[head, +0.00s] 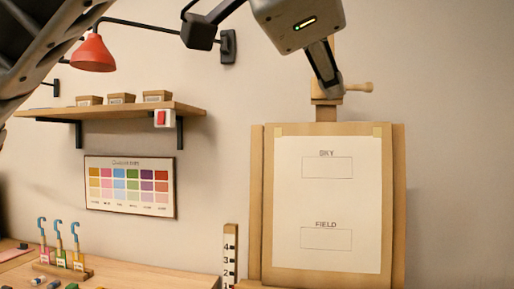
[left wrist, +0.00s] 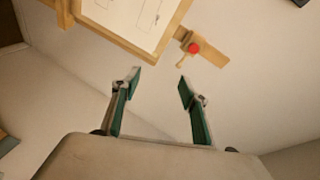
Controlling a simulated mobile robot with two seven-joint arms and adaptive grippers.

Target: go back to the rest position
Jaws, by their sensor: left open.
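My left gripper (head: 264,64) is high in the head view, in front of the wall and above the easel. Its grey body has a small lit strip. In the left wrist view its two green-padded fingers (left wrist: 159,76) are spread apart with nothing between them. My right gripper is not in view.
An easel (head: 256,205) holds a sheet (head: 328,255) marked SKY and FIELD. A shelf (head: 100,111) with small boxes, a red lamp (head: 92,54) and a colour chart (head: 130,208) are on the wall. Hooked holders (head: 60,245) stand on the table (head: 150,278).

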